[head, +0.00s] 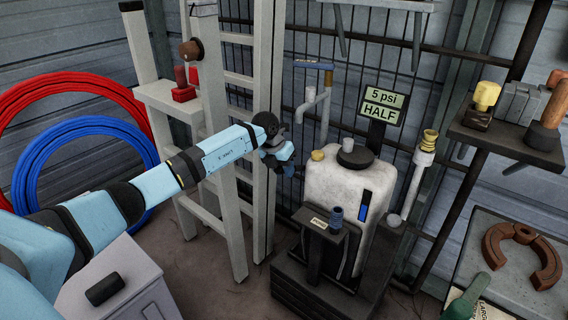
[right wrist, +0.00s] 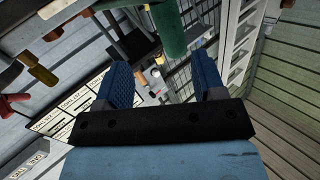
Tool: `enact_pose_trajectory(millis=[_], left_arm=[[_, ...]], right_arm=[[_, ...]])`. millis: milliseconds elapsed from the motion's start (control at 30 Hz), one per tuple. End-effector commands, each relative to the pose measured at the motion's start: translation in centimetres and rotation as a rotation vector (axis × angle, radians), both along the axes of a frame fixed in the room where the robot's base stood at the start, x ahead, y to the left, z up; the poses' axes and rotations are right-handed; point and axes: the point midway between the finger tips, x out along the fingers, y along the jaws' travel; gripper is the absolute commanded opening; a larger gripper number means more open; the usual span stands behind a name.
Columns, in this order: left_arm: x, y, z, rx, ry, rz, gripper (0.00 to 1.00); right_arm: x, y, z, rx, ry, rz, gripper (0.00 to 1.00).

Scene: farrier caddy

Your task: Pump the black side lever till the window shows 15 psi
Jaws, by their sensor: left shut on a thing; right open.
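A white tank (head: 375,187) with a black cap stands on a dark base. The window (head: 380,105) above it reads 5 psi and HALF. I cannot make out the black side lever for certain. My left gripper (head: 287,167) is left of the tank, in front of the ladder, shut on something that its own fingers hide. My right gripper (right wrist: 163,85) shows in the right wrist view, open, with nothing between its blue fingers.
A pale ladder (head: 238,235) stands behind my left arm. Red (head: 60,90) and blue (head: 75,130) hoses hang at the left. A grey box (head: 120,285) is in front. A shelf (head: 505,140) with tools and a brown horseshoe (head: 545,275) are at the right.

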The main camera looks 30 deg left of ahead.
Motion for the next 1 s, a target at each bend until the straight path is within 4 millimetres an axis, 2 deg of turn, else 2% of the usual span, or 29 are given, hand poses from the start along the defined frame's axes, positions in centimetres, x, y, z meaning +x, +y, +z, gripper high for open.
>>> enact_pose_trajectory(millis=[33,100,500,533,633,867,1000], left_arm=[[0.05,0.0,1.0,0.001,0.016,0.0,0.0],[0.01,0.02,1.07,0.004,0.034,0.001,0.0],[0.09,0.09,1.07,0.005,0.047,0.003,0.0],[0.1,0.09,1.08,0.005,0.046,0.004,0.31],[0.1,0.08,1.1,0.004,0.046,0.003,0.54],[0.04,0.04,0.97,0.004,0.048,0.001,0.54],[-0.06,0.18,1.65,0.005,0.048,0.001,0.54]], right_arm=[[-0.17,0.08,1.02,0.017,0.007,-0.003,0.63],[-0.32,0.14,1.3,0.034,0.01,-0.007,0.63],[-0.47,0.2,1.27,0.052,0.013,-0.011,0.63],[-0.47,0.2,1.27,0.052,0.014,-0.011,0.63],[-0.48,0.2,1.25,0.051,0.014,-0.011,0.63],[-0.48,0.19,1.24,0.049,0.014,-0.011,0.63],[-0.46,0.16,1.64,0.051,0.008,-0.012,0.63]])
